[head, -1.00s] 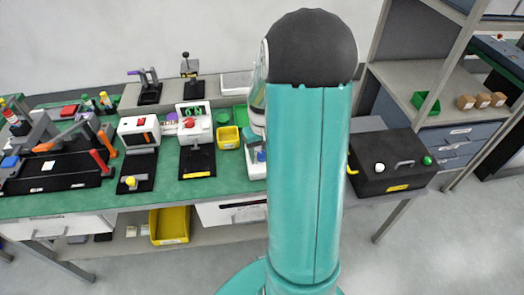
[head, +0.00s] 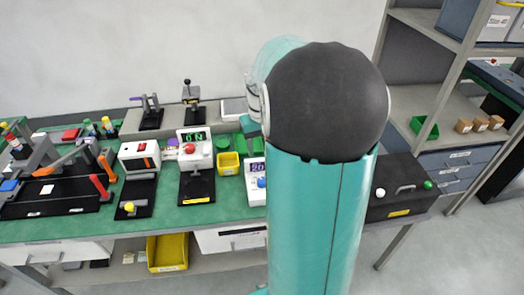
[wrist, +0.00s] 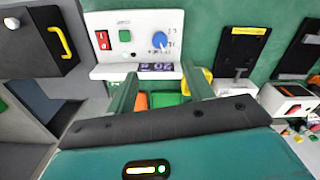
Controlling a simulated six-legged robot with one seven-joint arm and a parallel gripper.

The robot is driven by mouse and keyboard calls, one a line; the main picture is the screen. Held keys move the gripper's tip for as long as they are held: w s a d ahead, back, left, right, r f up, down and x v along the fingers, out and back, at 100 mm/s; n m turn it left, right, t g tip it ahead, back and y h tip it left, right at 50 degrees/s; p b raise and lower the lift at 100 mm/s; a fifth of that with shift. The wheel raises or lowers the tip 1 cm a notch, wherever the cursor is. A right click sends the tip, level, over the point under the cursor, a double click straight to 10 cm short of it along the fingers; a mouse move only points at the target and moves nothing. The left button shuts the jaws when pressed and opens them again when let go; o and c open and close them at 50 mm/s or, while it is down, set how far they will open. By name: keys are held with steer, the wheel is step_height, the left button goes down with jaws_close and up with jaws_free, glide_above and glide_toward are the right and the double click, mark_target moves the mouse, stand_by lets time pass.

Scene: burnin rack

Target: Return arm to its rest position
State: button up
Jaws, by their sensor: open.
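My arm (head: 318,215) rises as a teal link with a black rounded joint in the middle of the head view. It hides part of the bench and of the black box behind it. In the wrist view my gripper (wrist: 160,72) is open, its two teal fingers apart with nothing held between them. Beyond the fingers is a white control panel (wrist: 118,38) with a red switch, a green button, a blue knob and a purple display. I cannot tell whether the fingers touch anything.
The black box (head: 402,186) stands right of my arm. A grey shelf rack (head: 455,95) stands at right.

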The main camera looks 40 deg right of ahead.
stand_by(0.4)
steer(key=s+a+r+n+t+h, duration=0.15)
steer(key=a+r, duration=0.25)
steer(key=a, duration=0.4)
steer(key=s+a+r+n+t+y, duration=0.15)
steer(key=a+r, duration=0.25)
steer(key=a, duration=0.4)
steer(key=s+a+r+n+t, duration=0.1)
steer(key=s+a+t, duration=0.1)
steer(key=s+a, duration=0.6)
steer(key=a, duration=0.2)
steer(key=shift+a+r+t, duration=0.2)
steer(key=shift+a+t, duration=0.1)
steer(key=shift+a, duration=0.1)
